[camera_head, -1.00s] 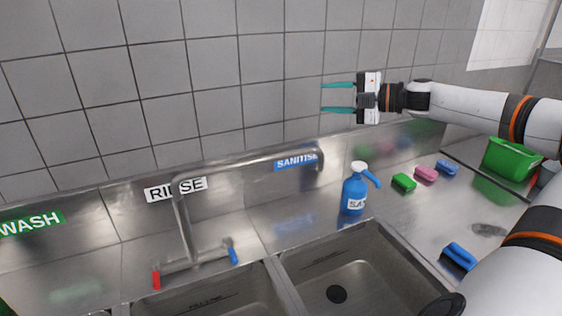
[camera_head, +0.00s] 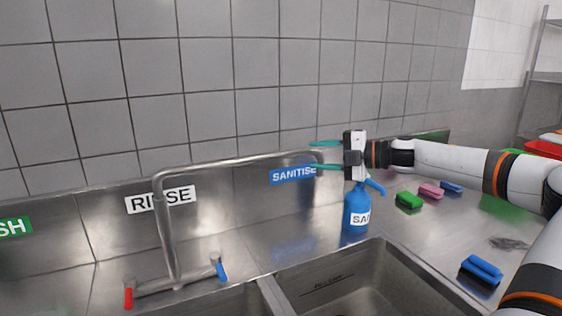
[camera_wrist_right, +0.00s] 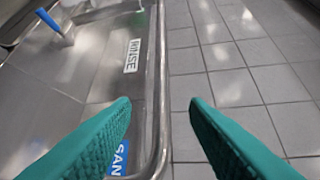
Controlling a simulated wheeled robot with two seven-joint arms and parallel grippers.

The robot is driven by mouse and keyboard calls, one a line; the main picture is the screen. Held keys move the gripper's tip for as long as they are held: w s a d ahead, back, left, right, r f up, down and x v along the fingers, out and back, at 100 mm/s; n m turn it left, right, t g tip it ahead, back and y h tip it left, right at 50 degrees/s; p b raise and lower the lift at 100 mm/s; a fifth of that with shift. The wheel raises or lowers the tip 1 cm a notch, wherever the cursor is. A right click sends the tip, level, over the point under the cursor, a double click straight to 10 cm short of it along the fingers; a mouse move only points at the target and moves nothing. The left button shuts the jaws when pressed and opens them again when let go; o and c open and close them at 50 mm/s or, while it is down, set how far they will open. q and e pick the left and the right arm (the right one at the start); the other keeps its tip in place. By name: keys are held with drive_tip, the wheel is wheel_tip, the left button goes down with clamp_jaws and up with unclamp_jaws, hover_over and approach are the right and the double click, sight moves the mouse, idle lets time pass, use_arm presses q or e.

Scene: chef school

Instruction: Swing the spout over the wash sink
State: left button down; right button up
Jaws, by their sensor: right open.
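The metal spout (camera_head: 235,164) rises behind the sinks and runs right along the wall, its end near the SANITISE sign (camera_head: 292,174). My right gripper (camera_head: 313,154) is open at the spout's far end, its teal fingers pointing left, one above the other in the head view. In the right wrist view the spout (camera_wrist_right: 163,80) shows between the fingertips (camera_wrist_right: 160,105); I cannot tell if they touch it. The green wash sign (camera_head: 14,226) is cut off at the left edge; the wash sink is out of view. My left gripper is not in view.
A blue spray bottle (camera_head: 356,212) stands just below my right gripper. Red (camera_head: 128,295) and blue (camera_head: 221,271) tap handles flank the spout's base. Sponges (camera_head: 409,201) and a blue brush (camera_head: 482,268) lie on the right counter. The tiled wall (camera_head: 230,80) is close behind.

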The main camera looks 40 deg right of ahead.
sight(286, 153)
drive_tip(key=p+x, duration=0.4)
drive_tip(key=x, duration=0.1)
drive_tip(key=p+x, duration=0.4)
drive_tip(key=x, duration=0.1)
drive_tip(key=shift+r, duration=0.2)
drive_tip(key=shift+w+a+f+p, duration=0.15)
drive_tip(key=shift+w+f+p, duration=0.05)
drive_tip(key=shift+w+p, duration=0.15)
drive_tip(key=shift+s, duration=0.1)
clamp_jaws()
